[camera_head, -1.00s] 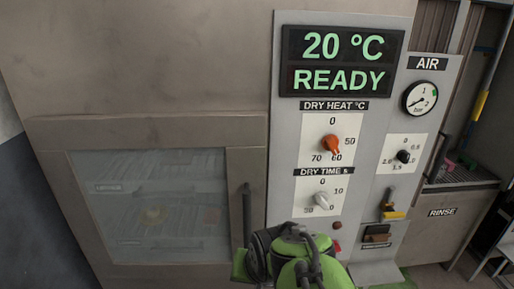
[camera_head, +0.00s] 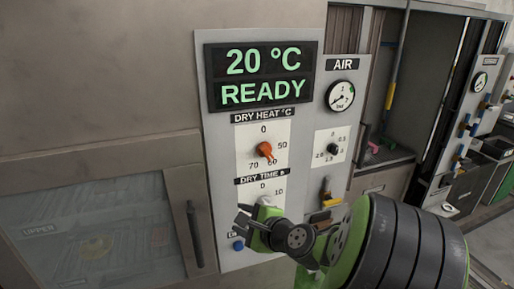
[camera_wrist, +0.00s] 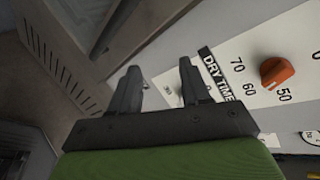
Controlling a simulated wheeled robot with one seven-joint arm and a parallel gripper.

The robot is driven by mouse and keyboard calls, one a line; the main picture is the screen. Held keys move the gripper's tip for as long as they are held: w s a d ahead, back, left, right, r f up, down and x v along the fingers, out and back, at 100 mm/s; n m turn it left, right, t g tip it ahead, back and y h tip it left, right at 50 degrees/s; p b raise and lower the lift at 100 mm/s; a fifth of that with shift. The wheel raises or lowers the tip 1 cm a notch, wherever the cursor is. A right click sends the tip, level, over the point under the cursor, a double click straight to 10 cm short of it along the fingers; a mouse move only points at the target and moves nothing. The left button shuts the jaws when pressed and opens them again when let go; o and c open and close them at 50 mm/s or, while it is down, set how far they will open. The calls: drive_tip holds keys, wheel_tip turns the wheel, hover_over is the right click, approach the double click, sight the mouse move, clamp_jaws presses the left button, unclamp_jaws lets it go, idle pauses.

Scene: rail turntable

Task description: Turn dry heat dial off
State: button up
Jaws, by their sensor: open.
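The orange dry heat dial (camera_head: 265,150) sits on a white scale under the DRY HEAT label on the grey control panel (camera_head: 221,130). Its pointer is turned to the lower right, between 50 and 60. In the wrist view the dial (camera_wrist: 276,72) is at the right, clear of the fingers. My gripper (camera_head: 248,220) is low in front of the panel, by the dry time dial (camera_head: 266,202), which it partly hides. In the wrist view my gripper (camera_wrist: 158,88) is open with nothing between its fingers.
The display (camera_head: 262,77) reads 20 °C READY. An air gauge (camera_head: 341,96) and a black air dial (camera_head: 333,148) are to the right, above a yellow-handled lever (camera_head: 328,198). A vertical door handle (camera_head: 195,233) stands left of the panel.

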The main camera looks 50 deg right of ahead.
drive_tip(key=s+d+r+m+t+h+p, duration=0.1)
drive_tip(key=s+d+r+m+t+h, duration=0.1)
drive_tip(key=s+d+r+m+h, duration=0.65)
drive_tip(key=y+p, duration=0.2)
drive_tip(key=p, duration=0.4)
approach(266, 151)
drive_tip(key=shift+m, duration=0.35)
drive_tip(key=x, duration=0.9)
drive_tip(key=shift+w, duration=0.1)
clamp_jaws()
